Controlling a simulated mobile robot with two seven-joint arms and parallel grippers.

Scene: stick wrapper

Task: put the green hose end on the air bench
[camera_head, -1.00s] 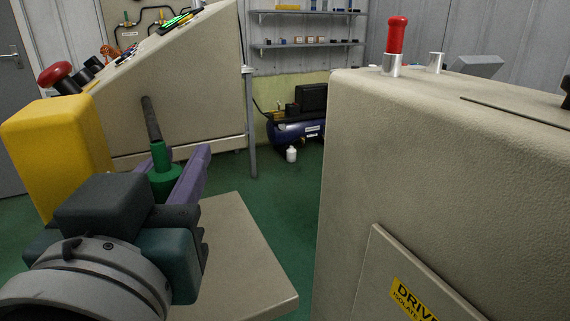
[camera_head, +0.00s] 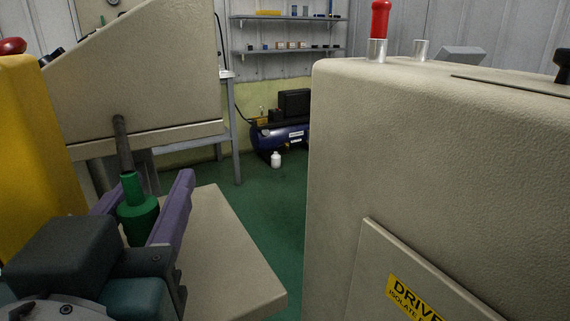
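The green hose end (camera_head: 138,208) sits between the purple fingers of my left gripper (camera_head: 142,212), at the lower left of the head view. A dark stem (camera_head: 121,145) rises from it, tilted slightly left. The fingers look shut on the green part, which appears against the right finger; contact on the left side is less clear. My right gripper is not in view. No bench is labelled as the air bench. A grey-legged bench (camera_head: 236,150) stands behind the sloped beige console, near a blue compressor (camera_head: 280,141).
A large beige machine (camera_head: 430,160) with a red-topped post (camera_head: 380,28) fills the right. The sloped console (camera_head: 150,75) and a yellow block (camera_head: 35,180) stand left. A flat beige slab (camera_head: 225,250) lies beyond the gripper. Green floor (camera_head: 260,200) is clear in the middle.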

